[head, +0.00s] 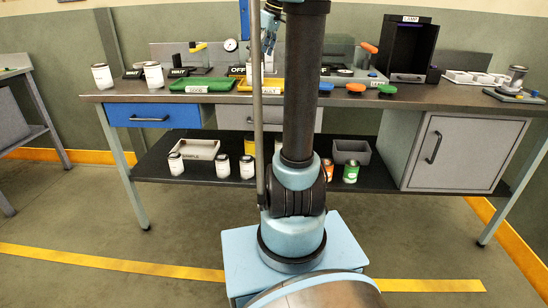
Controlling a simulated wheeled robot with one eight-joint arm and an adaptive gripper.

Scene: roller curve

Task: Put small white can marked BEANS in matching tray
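Two small white cans stand upright on the bench top at the left, one at the far left (102,77) and one beside it (154,76). Three more white cans stand on the lower shelf: a left one (176,164), a middle one (222,167) and a right one (247,168). Their print is too small to read, so I cannot tell which says BEANS. A green tray marked GOOD (180,86) and a yellow tray (275,83), its label partly hidden, lie on the bench. A pale tray marked SAMPLE (205,145) is on the lower shelf. My gripper (268,68) is partly hidden behind my column.
An orange can (326,173) and a green can (350,172) stand on the shelf before a grey bin (351,150). A black box (409,48) stands at the bench's back right. A blue drawer (150,116) and grey cabinet (460,152) are shut. Floor before the bench is clear.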

